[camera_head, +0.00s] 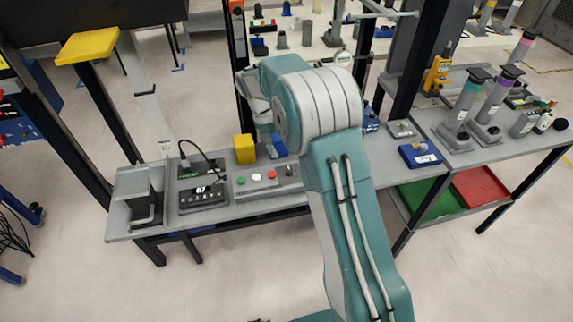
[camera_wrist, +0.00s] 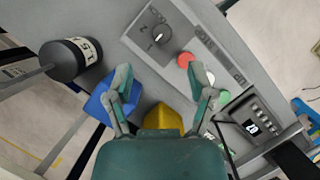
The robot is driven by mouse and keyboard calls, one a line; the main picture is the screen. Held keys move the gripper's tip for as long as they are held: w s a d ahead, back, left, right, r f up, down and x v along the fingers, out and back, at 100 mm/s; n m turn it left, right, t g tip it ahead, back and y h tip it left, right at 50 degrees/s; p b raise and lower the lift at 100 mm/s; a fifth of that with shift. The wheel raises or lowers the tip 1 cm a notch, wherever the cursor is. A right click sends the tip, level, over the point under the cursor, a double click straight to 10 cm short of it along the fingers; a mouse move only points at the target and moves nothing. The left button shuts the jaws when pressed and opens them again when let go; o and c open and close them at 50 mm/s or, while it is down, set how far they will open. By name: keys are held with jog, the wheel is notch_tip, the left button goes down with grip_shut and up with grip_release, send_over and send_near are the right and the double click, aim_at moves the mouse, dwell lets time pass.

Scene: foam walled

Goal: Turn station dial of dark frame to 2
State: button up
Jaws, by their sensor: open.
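The station dial (camera_wrist: 161,34) is a round black knob with a white pointer mark, on a grey control panel (camera_wrist: 198,42) in the wrist view. The pointer's setting is too small to read surely. In the head view the dial (camera_head: 290,171) shows at the right end of the panel, beside the red button. Dark upright posts (camera_head: 240,62) frame the station's bench. My gripper (camera_wrist: 161,76) is open and empty, its two fingers spread below the dial in the wrist picture and apart from it. In the head view my arm hides the gripper.
A yellow block (camera_head: 245,149) and a blue block (camera_head: 276,146) stand behind the panel. A black weight (camera_wrist: 72,59) is at the wrist view's left. A display unit (camera_head: 203,197) reading 67 sits left of the panel. A blue box (camera_head: 420,155) lies right of my arm.

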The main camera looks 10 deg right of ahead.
aim_at(288, 169)
jog(key=x, duration=0.7)
jog(key=shift+a, duration=0.35)
jog(key=shift+s+d+f, duration=0.1)
jog(key=shift+d+f, duration=0.15)
jog(key=shift+f, duration=0.2)
grip_shut()
